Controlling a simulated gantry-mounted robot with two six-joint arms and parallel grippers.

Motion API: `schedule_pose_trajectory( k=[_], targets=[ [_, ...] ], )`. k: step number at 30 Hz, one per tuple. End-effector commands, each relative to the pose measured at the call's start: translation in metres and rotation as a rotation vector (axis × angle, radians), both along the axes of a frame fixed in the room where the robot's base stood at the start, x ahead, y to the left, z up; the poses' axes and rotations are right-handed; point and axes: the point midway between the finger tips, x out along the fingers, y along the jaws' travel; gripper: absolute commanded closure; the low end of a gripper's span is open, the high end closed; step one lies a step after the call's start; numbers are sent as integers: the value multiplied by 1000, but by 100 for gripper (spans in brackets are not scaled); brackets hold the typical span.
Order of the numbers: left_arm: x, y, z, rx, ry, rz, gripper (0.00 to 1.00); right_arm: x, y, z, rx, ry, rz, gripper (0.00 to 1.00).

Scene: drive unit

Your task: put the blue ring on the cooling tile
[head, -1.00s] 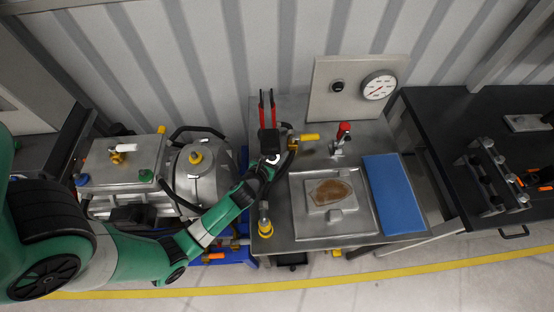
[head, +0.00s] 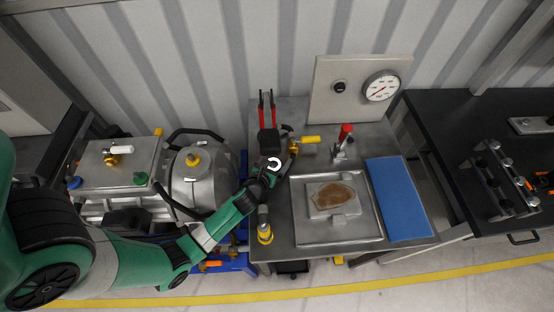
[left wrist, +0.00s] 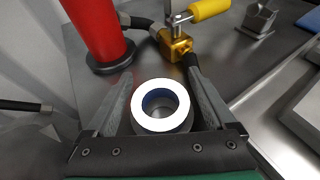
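A ring (left wrist: 160,86) with a bright white top face and a blue inner wall sits between my left gripper's fingers in the left wrist view. It appears as a small white ring (head: 274,163) in the head view. My left gripper (left wrist: 160,100) has a finger close along each side of it and seems shut on it, above the left part of the metal table. A pale tile (head: 316,211) with a brown patch lies in a shallow metal tray (head: 310,239) to the right; it may be the cooling tile. My right gripper is not in view.
Behind the ring are a brass valve with a yellow handle (head: 310,139) and a red-handled clamp (head: 345,131). A blue mat (head: 398,198) lies right of the tray. A gauge panel (head: 345,88) stands at the back. A yellow-based post (head: 264,234) stands at the front left.

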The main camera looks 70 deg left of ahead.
Motion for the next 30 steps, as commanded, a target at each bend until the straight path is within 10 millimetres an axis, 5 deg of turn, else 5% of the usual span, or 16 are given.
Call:
schedule_pose_trajectory(
  k=[11,24,30],
  targets=[
    [-1,-1,5,1,1,0,6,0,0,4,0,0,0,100],
    [-68,-58,40,1,3,-3,6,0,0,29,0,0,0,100],
    [-84,-72,48,1,1,-2,6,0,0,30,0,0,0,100]
  ],
)
